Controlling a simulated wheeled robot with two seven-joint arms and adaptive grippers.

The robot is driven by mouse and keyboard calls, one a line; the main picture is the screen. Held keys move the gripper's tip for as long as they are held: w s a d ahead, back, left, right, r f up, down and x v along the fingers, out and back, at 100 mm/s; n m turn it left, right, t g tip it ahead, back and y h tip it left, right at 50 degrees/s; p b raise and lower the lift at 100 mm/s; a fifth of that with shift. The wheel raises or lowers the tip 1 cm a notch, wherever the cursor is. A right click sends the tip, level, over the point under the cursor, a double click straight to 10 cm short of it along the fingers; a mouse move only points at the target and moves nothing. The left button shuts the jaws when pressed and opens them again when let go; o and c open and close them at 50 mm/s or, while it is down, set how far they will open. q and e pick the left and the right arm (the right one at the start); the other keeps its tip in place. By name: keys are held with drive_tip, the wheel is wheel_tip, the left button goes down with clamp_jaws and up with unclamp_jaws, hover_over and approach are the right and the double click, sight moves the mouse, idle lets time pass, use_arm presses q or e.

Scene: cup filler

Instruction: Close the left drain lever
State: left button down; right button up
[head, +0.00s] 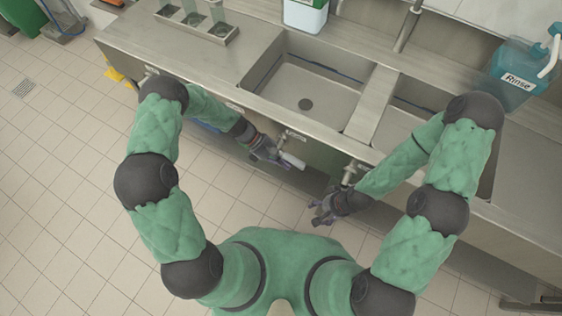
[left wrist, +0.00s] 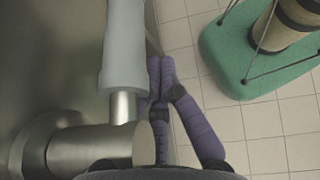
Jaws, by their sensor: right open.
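The left drain lever has a pale grey handle, below the left sink's front edge in the head view (head: 293,160). In the left wrist view the handle (left wrist: 124,45) points up, on a metal stem from a round valve body (left wrist: 80,150). My left gripper (head: 284,160) is right beside this handle. In the left wrist view its purple fingers (left wrist: 161,68) have their tips together, right of the handle, which is not between them. Whether they touch it is unclear. My right gripper (head: 318,211) is open and empty, lower and to the right.
Another drain valve (head: 349,172) is just above my right gripper, under the right sink. The left sink (head: 262,82) is empty. A Rinse jug (head: 512,82) stands at the right, a glass rack (head: 215,35) at the back left.

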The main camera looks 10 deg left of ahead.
use_arm(q)
drive_tip(key=shift+s+d+r+h+p, duration=0.3)
drive_tip(key=shift+s+d+r+p, duration=0.2)
drive_tip(key=shift+d, duration=0.2)
drive_tip(key=shift+d+r+g, duration=0.1)
drive_tip(key=shift+g, duration=0.2)
drive_tip(key=v, duration=1.2)
drive_tip(key=shift+w+a, duration=0.3)
drive_tip(key=shift+a, duration=0.15)
drive_tip(key=s+d+f+m+t+y, duration=0.2)
drive_tip(key=s+f+m+y, duration=0.1)
drive_tip(key=s+f+m, duration=0.2)
drive_tip(key=s+d+f+m+t+y, duration=0.1)
drive_tip(key=s+d+f+m+y, duration=0.1)
drive_tip(key=s+f+m, duration=0.3)
drive_tip(key=s+m+y, duration=0.1)
drive_tip(key=s+m, duration=0.3)
drive_tip(key=s, duration=0.2)
drive_tip(key=shift+s+d+f+t+y, duration=0.3)
drive_tip(key=shift+s+d+f+t, duration=0.05)
drive_tip(key=shift+s+d+t, duration=0.05)
